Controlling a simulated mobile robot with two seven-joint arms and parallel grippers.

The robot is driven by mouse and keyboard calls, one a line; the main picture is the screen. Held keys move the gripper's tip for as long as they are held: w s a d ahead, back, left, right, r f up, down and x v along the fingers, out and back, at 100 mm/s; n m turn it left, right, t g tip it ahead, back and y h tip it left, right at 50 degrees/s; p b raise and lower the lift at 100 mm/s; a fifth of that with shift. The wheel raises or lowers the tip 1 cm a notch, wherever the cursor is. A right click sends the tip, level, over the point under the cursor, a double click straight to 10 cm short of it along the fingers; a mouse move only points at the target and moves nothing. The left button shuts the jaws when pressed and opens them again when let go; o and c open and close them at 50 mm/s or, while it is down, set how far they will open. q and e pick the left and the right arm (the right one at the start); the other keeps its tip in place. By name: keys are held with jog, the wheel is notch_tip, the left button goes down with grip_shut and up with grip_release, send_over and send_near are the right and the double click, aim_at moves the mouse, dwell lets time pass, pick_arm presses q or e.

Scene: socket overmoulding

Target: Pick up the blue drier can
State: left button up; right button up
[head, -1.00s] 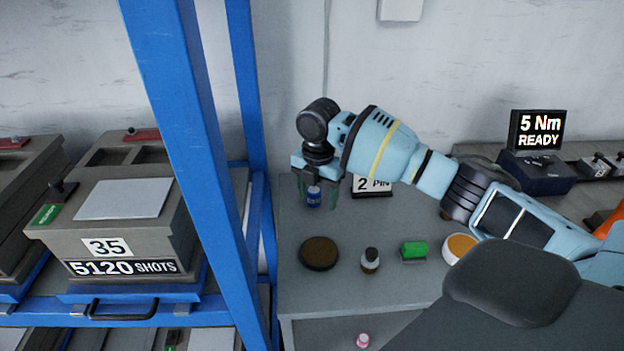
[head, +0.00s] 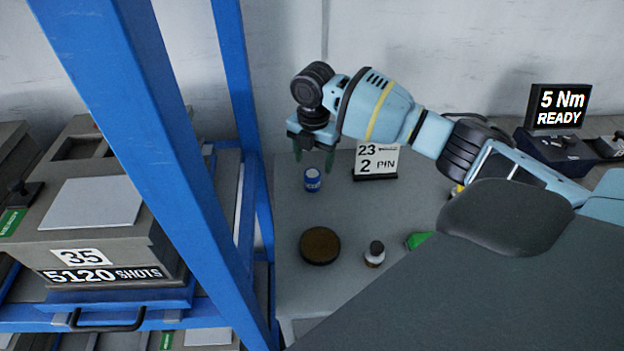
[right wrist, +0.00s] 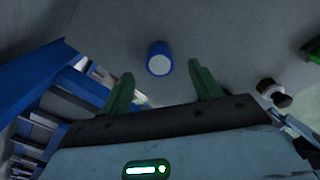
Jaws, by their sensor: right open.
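The blue drier can (head: 312,180) is a small blue cylinder with a pale label, upright on the grey table near its back left corner. My right gripper (head: 313,163) is open, its green fingers pointing down, and appears above the can in the head view. In the right wrist view the can (right wrist: 159,58) shows its pale round top, ahead of and between the two open green fingers (right wrist: 163,84), apart from both. My left gripper is not in view.
A blue rack (head: 240,110) stands close left of the table (head: 290,215). A sign reading 2 PIN (head: 376,162) stands right of the can. A dark round dish (head: 320,246), a small bottle (head: 375,254) and a green block (head: 418,240) sit nearer the front.

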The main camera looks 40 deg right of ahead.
aim_at(312, 173)
jog(key=shift+a+f, duration=0.1)
jog(key=shift+f, duration=2.6)
jog(key=c, duration=1.1)
jog(key=shift+r, duration=0.15)
jog(key=shift+r, duration=0.45)
jog(key=r, duration=0.2)
jog(key=shift+s+a+r, duration=0.3)
jog(key=shift+s, duration=0.1)
jog(key=s+a, duration=0.2)
jog(key=s, duration=0.2)
jog(key=s+a+r+p, duration=0.1)
jog(key=s+a, duration=0.2)
jog(key=s, duration=0.1)
jog(key=s+a, duration=0.3)
jog(key=s, duration=0.1)
jog(key=shift+s+r+p, duration=0.15)
jog(key=shift+s+p, duration=0.2)
jog(key=shift+s, duration=0.05)
